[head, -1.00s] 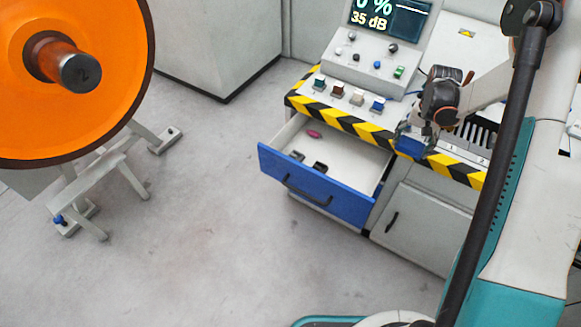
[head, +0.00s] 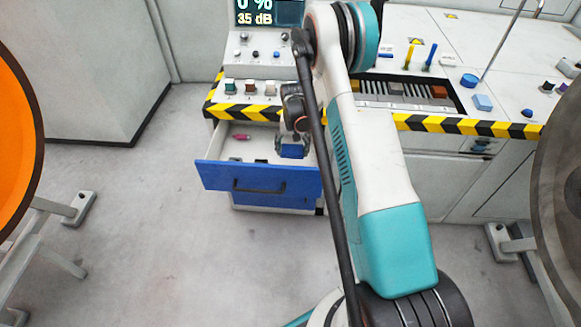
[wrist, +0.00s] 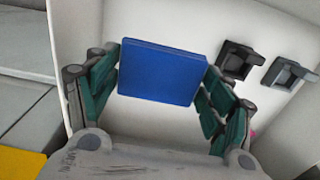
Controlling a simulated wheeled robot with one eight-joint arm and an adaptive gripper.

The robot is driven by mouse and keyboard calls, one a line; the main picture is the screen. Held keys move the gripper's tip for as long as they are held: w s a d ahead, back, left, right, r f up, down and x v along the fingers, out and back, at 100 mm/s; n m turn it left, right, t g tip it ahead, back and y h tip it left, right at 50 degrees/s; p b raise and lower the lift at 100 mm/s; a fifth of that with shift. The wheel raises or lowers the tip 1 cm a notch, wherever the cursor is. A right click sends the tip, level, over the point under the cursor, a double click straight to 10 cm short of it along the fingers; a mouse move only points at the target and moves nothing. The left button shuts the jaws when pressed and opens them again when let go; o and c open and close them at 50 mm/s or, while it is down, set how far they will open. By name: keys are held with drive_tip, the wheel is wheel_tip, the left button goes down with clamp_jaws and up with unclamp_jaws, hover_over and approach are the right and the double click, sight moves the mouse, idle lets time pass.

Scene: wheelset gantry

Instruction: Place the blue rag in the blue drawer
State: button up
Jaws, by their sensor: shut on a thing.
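The blue rag (head: 292,151) looks like a flat blue block. My gripper (wrist: 160,80) is shut on it, with green finger pads at its left and right sides in the wrist view, where the rag (wrist: 162,72) shows clearly. The blue drawer (head: 225,177) is pulled open, with a blue front and a white inside. In the head view the rag is over the right part of the open drawer. The white drawer interior (wrist: 185,22) lies behind the rag in the wrist view. I cannot tell the exact gap to the drawer floor. My arm hides the drawer's right end.
A pink object (head: 241,137) lies in the drawer, and two black objects show there, including a black clip (wrist: 237,60). A counter with a striped edge (head: 440,124) stands above and behind. An orange wheel (head: 15,130) is at left and a grey wheel (head: 560,190) at right.

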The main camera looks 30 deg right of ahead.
wheel_tip(320, 180, down, 9)
drive_tip(key=b, duration=0.2)
drive_tip(key=shift+b, duration=0.35)
drive_tip(key=shift+f, duration=0.1)
drive_tip(key=o, duration=1)
